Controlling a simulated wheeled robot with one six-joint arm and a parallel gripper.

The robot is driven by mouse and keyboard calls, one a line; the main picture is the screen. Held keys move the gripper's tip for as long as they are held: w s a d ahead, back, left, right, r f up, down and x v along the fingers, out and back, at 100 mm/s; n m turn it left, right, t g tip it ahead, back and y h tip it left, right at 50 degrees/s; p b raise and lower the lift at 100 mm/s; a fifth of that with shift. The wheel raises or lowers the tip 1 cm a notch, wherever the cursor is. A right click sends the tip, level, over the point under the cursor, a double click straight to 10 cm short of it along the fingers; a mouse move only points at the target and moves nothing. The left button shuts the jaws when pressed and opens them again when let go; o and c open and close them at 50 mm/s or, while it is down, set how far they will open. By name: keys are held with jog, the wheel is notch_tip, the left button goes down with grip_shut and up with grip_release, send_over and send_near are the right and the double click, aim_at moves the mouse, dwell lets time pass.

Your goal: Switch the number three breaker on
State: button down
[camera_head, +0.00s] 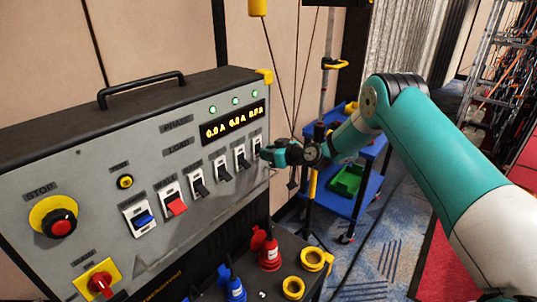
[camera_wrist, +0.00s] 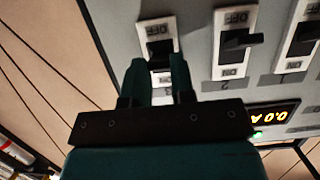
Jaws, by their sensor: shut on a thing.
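The breaker row is on the grey panel (camera_head: 95,185). In the wrist view, which is upside down, the number three breaker (camera_wrist: 152,30) is at the left, with a white plate and a black lever. In the head view it is the rightmost breaker (camera_head: 257,143), partly beside my gripper (camera_head: 268,154). My gripper's two teal fingers (camera_wrist: 157,62) are shut on its lever, one on each side. The fingers hide part of the lever and the lower plate, so I cannot tell its position. The number two breaker (camera_wrist: 236,42) is beside it, with OFF and ON markings.
A red stop button (camera_head: 62,222), blue switch (camera_head: 144,220) and red switch (camera_head: 177,206) are further left on the panel. Three green lamps sit above the display (camera_head: 234,122), which reads zeros. Red (camera_head: 268,252) and blue (camera_head: 232,285) plugs stand below. A blue cart (camera_head: 345,205) stands behind my arm.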

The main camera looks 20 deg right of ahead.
jog(key=shift+w+a+r+g+h, duration=0.1)
jog(key=shift+w+r+g+h, duration=0.1)
jog(key=shift+r+g+h, duration=0.65)
jog(key=shift+w+a+r+g+h, duration=0.2)
jog(key=shift+g+h, duration=0.5)
jog(key=shift+g, duration=0.5)
jog(key=shift+w+a+r+g+h, duration=0.15)
jog(key=shift+r+g+h, duration=0.5)
jog(key=shift+g, duration=0.4)
jog(key=shift+f, duration=0.1)
jog(key=c, duration=1)
grip_release()
jog(key=shift+o, duration=0.2)
jog(key=b+v, duration=0.5)
jog(key=v, duration=1.2)
jog(key=shift+r, duration=0.35)
jog(key=shift+a, duration=0.1)
